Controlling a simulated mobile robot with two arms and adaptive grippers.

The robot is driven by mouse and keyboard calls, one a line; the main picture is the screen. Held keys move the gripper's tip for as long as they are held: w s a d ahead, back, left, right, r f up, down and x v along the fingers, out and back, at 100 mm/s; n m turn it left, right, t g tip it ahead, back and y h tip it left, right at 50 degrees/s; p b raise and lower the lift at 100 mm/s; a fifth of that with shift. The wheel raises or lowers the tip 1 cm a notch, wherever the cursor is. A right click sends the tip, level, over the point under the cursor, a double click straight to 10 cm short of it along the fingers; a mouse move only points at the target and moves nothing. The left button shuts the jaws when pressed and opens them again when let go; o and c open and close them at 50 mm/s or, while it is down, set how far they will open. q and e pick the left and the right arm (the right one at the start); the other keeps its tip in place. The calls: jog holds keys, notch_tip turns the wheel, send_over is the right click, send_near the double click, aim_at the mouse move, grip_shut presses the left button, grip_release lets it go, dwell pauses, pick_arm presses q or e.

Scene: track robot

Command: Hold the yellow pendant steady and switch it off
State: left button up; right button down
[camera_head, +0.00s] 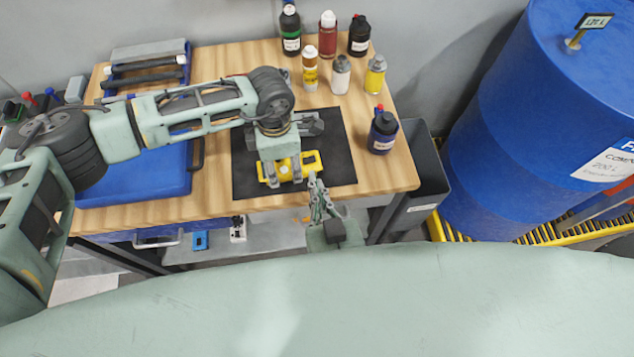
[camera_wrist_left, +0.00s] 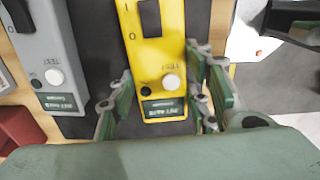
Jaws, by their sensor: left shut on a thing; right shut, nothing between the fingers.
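The yellow pendant (camera_head: 311,160) lies on the black mat (camera_head: 341,172) near the table's front edge. I cannot tell which way the rocker is set. My left gripper (camera_head: 284,172) comes down from above and is shut on the pendant, with its fingers (camera_wrist_left: 157,103) on both sides of the labelled end.
A grey pendant (camera_wrist_left: 50,50) lies beside the yellow one in the left wrist view. Several bottles stand at the back right, and a dark blue bottle (camera_head: 382,132) stands right of the mat. A blue tray (camera_head: 150,170) is left. A grey bin (camera_head: 424,175) and blue drum (camera_head: 540,110) stand right.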

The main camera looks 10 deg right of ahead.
pick_arm(q)
jog(key=o, duration=1.6)
jog(key=shift+o, duration=0.2)
jog(key=shift+r, duration=0.15)
